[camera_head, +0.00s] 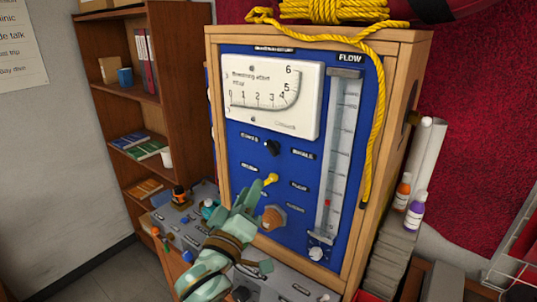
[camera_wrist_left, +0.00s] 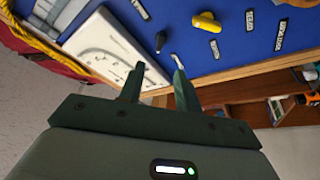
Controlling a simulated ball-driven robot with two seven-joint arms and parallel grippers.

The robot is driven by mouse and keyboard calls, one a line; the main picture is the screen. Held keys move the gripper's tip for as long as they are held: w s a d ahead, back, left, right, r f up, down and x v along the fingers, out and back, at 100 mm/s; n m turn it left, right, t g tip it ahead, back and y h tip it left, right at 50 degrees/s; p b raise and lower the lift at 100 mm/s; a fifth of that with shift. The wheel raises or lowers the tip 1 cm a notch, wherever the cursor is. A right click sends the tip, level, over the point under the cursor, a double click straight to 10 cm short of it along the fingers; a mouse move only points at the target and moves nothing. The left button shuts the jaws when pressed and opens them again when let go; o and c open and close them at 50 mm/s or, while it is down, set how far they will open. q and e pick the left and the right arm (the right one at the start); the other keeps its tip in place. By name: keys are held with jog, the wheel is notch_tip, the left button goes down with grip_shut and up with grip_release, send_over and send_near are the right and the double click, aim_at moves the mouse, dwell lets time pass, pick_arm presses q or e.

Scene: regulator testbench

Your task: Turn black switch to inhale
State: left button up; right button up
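The black switch (camera_head: 271,147) sits on the blue panel below the white gauge. It has a small label on each side, too small to read surely, and I cannot tell which one it points to. In the left wrist view the black switch (camera_wrist_left: 160,42) lies just beyond the gap between my fingers. My left gripper (camera_head: 250,189) is in front of the panel, lower than the black switch in the head picture and close to the yellow switch (camera_head: 270,179). Its fingers (camera_wrist_left: 158,70) are apart with nothing between them. My right gripper is not in view.
The gauge (camera_head: 272,95) is above the switch and the flow tube (camera_head: 340,150) to its right. A brown knob (camera_head: 272,217) is below. A yellow rope (camera_head: 377,120) hangs down the panel's right side. A bookshelf (camera_head: 165,80) stands left.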

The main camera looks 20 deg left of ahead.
aim_at(271, 152)
pick_arm(q)
jog(key=p+x, duration=0.1)
jog(key=x, duration=1.1)
jog(key=shift+w, duration=0.2)
grip_shut()
